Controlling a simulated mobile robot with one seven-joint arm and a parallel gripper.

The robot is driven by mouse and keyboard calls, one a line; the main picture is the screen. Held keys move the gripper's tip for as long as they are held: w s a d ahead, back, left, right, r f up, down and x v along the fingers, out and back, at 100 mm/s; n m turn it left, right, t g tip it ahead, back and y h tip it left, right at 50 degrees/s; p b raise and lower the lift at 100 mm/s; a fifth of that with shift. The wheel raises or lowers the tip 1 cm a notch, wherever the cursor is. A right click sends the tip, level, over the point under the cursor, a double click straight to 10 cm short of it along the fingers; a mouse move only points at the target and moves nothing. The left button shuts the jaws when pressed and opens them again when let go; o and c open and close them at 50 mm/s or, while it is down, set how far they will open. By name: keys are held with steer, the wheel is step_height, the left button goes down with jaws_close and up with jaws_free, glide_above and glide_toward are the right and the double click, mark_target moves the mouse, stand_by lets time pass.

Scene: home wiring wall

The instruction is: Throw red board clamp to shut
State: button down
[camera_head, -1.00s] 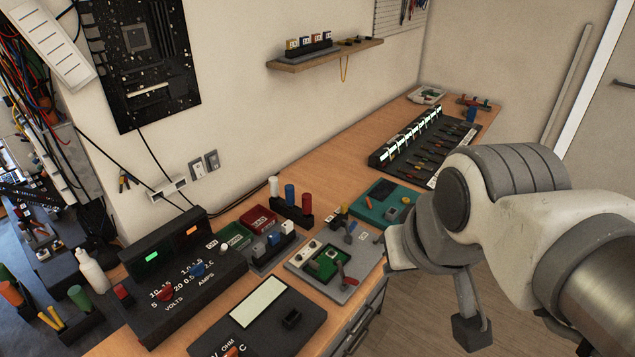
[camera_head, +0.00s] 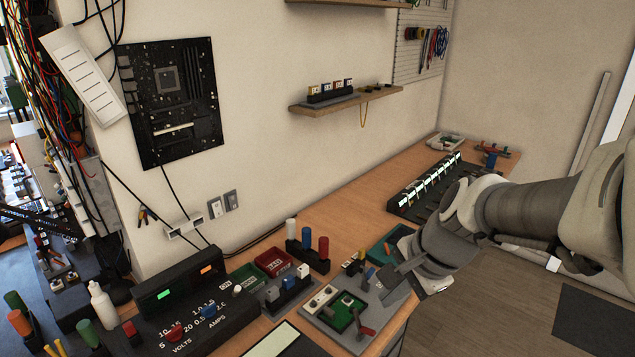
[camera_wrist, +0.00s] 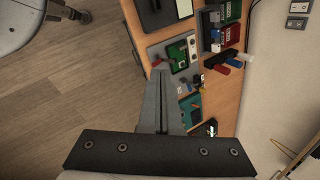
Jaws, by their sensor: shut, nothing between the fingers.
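The red board clamp (camera_head: 365,329) is a small red-handled lever at the front of a grey fixture plate (camera_head: 323,312), beside a green board (camera_head: 346,311). Its handle sticks out from the board; I cannot tell how far it is thrown. In the wrist view the red clamp (camera_wrist: 160,63) lies just past the tips of my gripper (camera_wrist: 161,72). My gripper is shut and empty, over the bench's front edge. I cannot tell whether it touches the handle. In the head view my wrist hides part of the bench right of the plate.
A meter console (camera_head: 185,310), colored posts (camera_head: 306,240) and red and green bins (camera_head: 272,261) stand left of and behind the plate. A blue-handled lever (camera_head: 368,275) is close by. A wall shelf (camera_head: 345,99) hangs above. Open floor (camera_head: 490,310) lies right of the bench.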

steer(key=w+d+f+m, duration=0.3)
steer(key=w+f+m, duration=0.2)
steer(key=f+m, duration=0.25)
steer(key=m+b, duration=0.4)
steer(key=m, duration=0.2)
glide_toward(359, 324)
steer(key=shift+y, duration=0.4)
steer(key=f, duration=0.1)
steer(key=d+f, duration=0.1)
steer(key=s+f, duration=0.1)
steer(key=shift+d+f, duration=0.3)
steer(key=shift+d, duration=0.05)
steer(key=shift+w+a+f, duration=0.35)
steer(key=shift+w+a, duration=0.2)
steer(key=shift+w+a+f, duration=0.35)
steer(key=shift+w+a, duration=0.2)
steer(key=shift+w+a+f, duration=0.2)
steer(key=shift+w+a, duration=0.2)
steer(key=shift+r+g+p, duration=0.25)
steer(key=shift+g+p, duration=0.05)
steer(key=shift+p, duration=0.5)
steer(key=shift+w+a+f, duration=0.1)
steer(key=shift+p, duration=0.4)
